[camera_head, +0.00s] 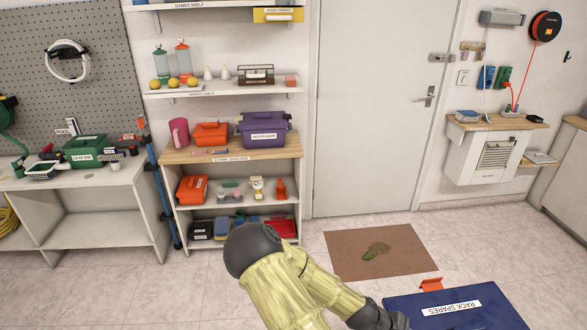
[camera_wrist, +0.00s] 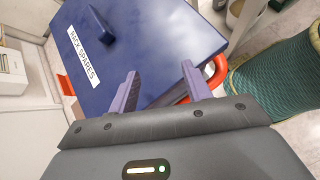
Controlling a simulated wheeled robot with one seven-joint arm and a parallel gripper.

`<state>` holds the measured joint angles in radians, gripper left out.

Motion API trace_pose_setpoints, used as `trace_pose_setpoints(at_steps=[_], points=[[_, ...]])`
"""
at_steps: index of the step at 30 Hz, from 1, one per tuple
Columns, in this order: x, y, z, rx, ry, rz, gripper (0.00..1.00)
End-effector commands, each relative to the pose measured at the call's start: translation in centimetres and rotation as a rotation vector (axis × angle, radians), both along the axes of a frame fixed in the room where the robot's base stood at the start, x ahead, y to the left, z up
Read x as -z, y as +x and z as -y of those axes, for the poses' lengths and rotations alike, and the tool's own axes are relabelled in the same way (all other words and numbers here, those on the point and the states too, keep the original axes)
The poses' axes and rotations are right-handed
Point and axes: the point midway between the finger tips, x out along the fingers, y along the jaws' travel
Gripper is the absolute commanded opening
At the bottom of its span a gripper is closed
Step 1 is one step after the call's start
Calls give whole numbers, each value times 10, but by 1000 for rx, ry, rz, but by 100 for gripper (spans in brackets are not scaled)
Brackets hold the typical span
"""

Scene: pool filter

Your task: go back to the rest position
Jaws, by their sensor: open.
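My gripper (camera_wrist: 160,88) shows in the wrist view with its two purple-grey fingers spread apart and nothing between them. It is over or close to the near side of a blue box lid labelled "RACK SPARES" (camera_wrist: 150,40). I cannot tell whether the fingers touch it. In the head view my arm reaches down to the lower right, toward the same blue lid (camera_head: 440,318). The gripper's fingers are not visible in the head view.
An orange part (camera_head: 431,285) shows at the lid's back edge, and a red-orange handle (camera_wrist: 216,72) beside a finger. A brown mat (camera_head: 350,240) lies before the door (camera_head: 365,110). Shelves (camera_head: 240,150) stand behind my arm. Floor to the left (camera_head: 120,295) is clear.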

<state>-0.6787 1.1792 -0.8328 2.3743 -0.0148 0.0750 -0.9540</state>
Motion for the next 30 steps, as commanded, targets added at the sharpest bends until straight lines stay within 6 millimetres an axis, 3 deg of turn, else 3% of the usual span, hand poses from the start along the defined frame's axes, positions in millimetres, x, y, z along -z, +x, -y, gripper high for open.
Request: trace_pose_setpoints(at_steps=[14,30], points=[[-15,-10,-58,335,273,207,49],[-76,-2,-113,650,518,426,49]])
